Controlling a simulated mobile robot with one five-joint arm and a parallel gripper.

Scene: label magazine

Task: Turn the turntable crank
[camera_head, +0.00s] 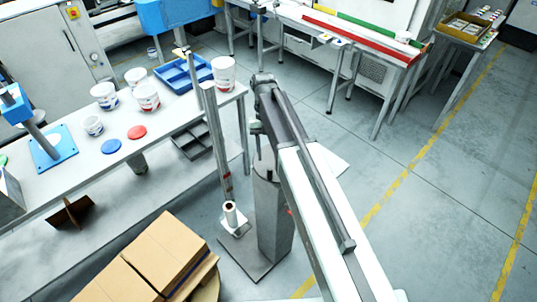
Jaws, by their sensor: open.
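My arm reaches from the bottom right up to the middle of the view and bends down at its far end. My gripper (258,150) is small and dark here, open, above the top of a grey pedestal (271,220) on a square floor plate. I cannot make out a crank handle clearly; the arm and gripper cover part of the pedestal top. I cannot tell whether the gripper touches anything there. A round brown edge (207,285) shows at the bottom, under cardboard boxes (165,250); it may be a turntable, but most of it is hidden or out of view.
A long table (190,115) at left holds white tubs (145,95), a blue tray (180,75), red and blue lids and a blue-based stand (52,150). A tall thin post (215,145) stands close left of the pedestal. Open floor lies to the right.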

